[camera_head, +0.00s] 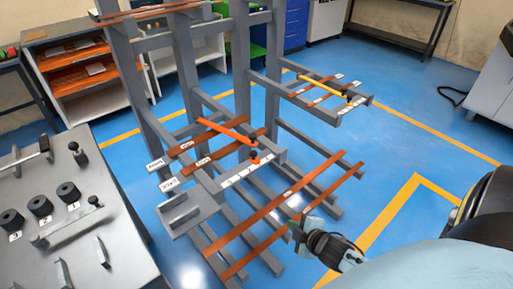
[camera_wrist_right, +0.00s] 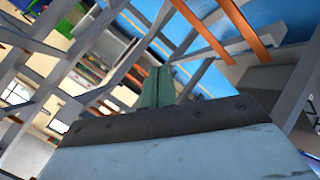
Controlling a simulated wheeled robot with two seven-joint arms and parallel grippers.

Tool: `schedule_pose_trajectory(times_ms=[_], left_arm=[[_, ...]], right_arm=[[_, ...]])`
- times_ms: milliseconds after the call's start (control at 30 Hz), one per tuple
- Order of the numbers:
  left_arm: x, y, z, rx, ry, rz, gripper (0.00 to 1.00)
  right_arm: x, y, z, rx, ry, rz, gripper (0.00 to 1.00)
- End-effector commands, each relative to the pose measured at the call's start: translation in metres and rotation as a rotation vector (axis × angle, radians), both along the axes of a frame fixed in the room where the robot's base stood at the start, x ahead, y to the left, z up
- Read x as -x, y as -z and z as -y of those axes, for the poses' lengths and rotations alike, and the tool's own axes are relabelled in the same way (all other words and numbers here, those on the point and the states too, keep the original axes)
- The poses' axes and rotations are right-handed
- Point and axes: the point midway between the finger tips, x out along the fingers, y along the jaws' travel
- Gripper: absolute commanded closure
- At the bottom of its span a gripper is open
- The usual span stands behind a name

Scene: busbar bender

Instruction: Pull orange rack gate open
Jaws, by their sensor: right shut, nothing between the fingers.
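The orange rack gate (camera_head: 224,131) is a thin bright orange bar across the middle level of the grey rack (camera_head: 187,72). A small black and orange knob (camera_head: 254,156) sits by its right end. My right gripper (camera_head: 298,226) is shut and empty. It is low and to the right of the orange gate, apart from it, near the lower copper bars (camera_head: 266,210). Its closed greenish fingers (camera_wrist_right: 158,86) show in the right wrist view, with rack beams and copper bars beyond. My left gripper is not in view.
A yellow gate (camera_head: 322,88) crosses another rack level at the right. Rack arms and copper bars stick out around my right gripper. A grey machine table (camera_head: 75,235) with black rollers stands at the left. Blue floor (camera_head: 420,140) is clear at the right.

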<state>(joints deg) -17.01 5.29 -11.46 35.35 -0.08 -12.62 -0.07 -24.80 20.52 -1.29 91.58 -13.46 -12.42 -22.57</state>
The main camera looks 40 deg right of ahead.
Motion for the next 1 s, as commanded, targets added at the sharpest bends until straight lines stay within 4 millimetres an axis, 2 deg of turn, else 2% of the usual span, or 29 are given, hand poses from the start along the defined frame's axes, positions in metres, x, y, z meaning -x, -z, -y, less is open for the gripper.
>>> schedule_pose_trajectory(times_ms=[33,100,200,300,400,500,667,1000], left_arm=[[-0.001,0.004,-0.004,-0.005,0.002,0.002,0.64],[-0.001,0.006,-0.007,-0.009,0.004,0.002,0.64],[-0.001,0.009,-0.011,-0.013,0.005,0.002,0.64],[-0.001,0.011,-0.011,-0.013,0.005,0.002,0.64],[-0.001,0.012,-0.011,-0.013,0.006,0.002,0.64],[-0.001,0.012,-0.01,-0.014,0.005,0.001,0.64],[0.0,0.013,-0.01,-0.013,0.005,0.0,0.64],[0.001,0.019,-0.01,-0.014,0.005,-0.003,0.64]], right_arm=[[-0.017,-0.036,0.001,0.064,-0.054,0.08,1.0],[-0.034,-0.084,-0.002,0.149,-0.121,0.176,1.0],[-0.048,-0.144,-0.01,0.258,-0.199,0.296,1.0],[-0.054,-0.188,-0.019,0.338,-0.252,0.384,1.0],[-0.055,-0.215,-0.026,0.387,-0.284,0.437,1.0],[-0.057,-0.227,-0.029,0.409,-0.297,0.461,1.0],[-0.07,-0.227,-0.03,0.413,-0.298,0.466,1.0],[-0.126,-0.22,-0.033,0.411,-0.297,0.466,1.0]])
